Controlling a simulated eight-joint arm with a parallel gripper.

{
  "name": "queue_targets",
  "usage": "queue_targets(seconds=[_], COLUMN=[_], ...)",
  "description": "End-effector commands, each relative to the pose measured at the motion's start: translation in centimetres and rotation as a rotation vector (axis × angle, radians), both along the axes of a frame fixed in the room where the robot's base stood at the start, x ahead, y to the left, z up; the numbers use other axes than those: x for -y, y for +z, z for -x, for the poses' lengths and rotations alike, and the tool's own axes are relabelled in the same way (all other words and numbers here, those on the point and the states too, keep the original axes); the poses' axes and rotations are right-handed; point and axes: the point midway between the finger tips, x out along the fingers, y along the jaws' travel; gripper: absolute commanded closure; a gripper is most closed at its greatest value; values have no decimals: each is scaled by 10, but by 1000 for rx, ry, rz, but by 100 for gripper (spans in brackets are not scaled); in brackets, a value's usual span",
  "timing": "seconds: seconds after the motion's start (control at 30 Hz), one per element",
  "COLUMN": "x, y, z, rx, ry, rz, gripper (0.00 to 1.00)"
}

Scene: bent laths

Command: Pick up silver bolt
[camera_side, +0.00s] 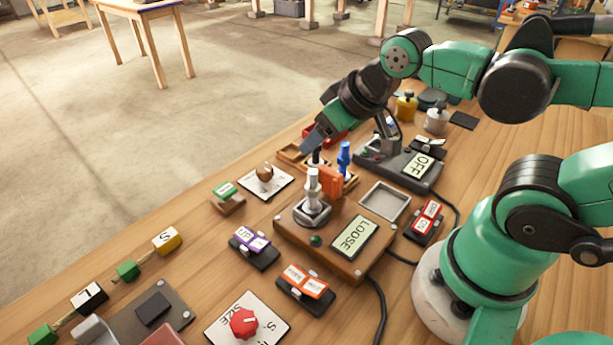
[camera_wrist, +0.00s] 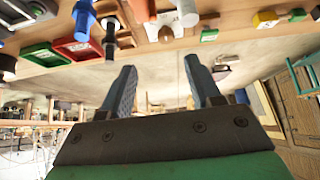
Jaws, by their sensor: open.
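The silver bolt (camera_side: 312,187) stands upright in a round grey holder (camera_side: 313,212) on a wooden box with a display reading LOOSE (camera_side: 355,236). An orange block (camera_side: 331,181) stands right beside it. In the wrist view, a pale silver upright piece (camera_wrist: 187,12) at the top edge appears to be the same bolt, partly cut off. My gripper (camera_side: 312,148) is above and behind the bolt in the side view, apart from it. In the wrist view, my gripper (camera_wrist: 160,65) has its two fingers spread, with nothing between them.
A blue bolt (camera_side: 344,158) and a black piece (camera_side: 316,158) stand close behind the silver bolt, near wooden trays. An empty grey tray (camera_side: 384,201) lies to the right. A device reading OFF (camera_side: 424,166) stands behind it. Labelled switches and a red knob (camera_side: 243,323) lie in front.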

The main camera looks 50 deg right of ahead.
Motion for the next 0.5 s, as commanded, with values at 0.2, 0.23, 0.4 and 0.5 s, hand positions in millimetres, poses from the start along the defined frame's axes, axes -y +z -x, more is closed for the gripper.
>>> queue_targets(seconds=[0.2, 0.23, 0.4, 0.5], x=[-6, -7, -15, -19], y=[-3, -3, -7, -9], z=[0, 1, 3, 4], rx=[-136, -164, -304, -355], ry=[307, 378, 834, 1087], rz=[153, 182, 312, 353], gripper=[43, 43, 43, 43])
